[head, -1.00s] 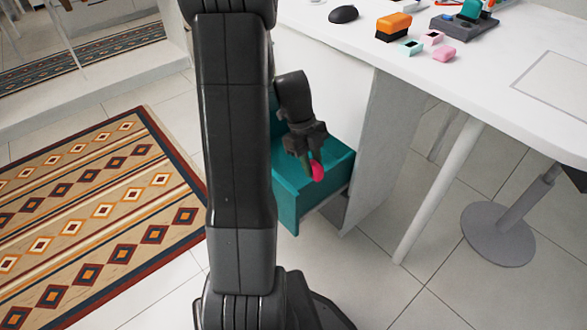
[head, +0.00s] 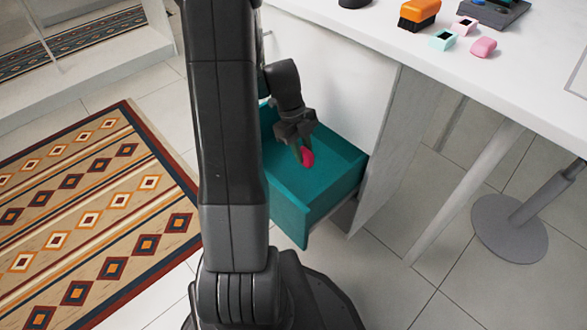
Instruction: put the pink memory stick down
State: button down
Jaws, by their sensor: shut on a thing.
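My gripper (head: 303,158) is shut on a small bright pink object, the pink memory stick (head: 308,157). The stick shows at the fingertips, partly hidden by the fingers. The gripper points down over an open teal drawer (head: 335,193) under the white desk. I cannot tell how high the stick is above the drawer floor. The left part of the drawer is hidden behind my arm.
The white desk (head: 470,75) stands at the right. On it are an orange brush (head: 420,12), a light pink eraser-like block (head: 483,47), and small pink and mint pieces (head: 443,40). A patterned rug (head: 95,205) lies on the tiled floor at left.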

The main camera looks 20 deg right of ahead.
jog(key=b, duration=0.4)
send_over(300, 198)
notch_tip(300, 198, down, 9)
notch_tip(300, 198, down, 10)
jog(key=b, duration=0.3)
jog(key=shift+s+r+b, duration=0.1)
jog(key=shift+r+b, duration=0.05)
jog(key=shift+b, duration=0.2)
jog(key=c, duration=1.2)
grip_release()
jog(key=shift+r, duration=0.25)
jog(key=p+v, duration=0.4)
jog(key=v, duration=0.7)
jog(key=shift+w+r+p, duration=0.25)
jog(key=shift+p, duration=0.15)
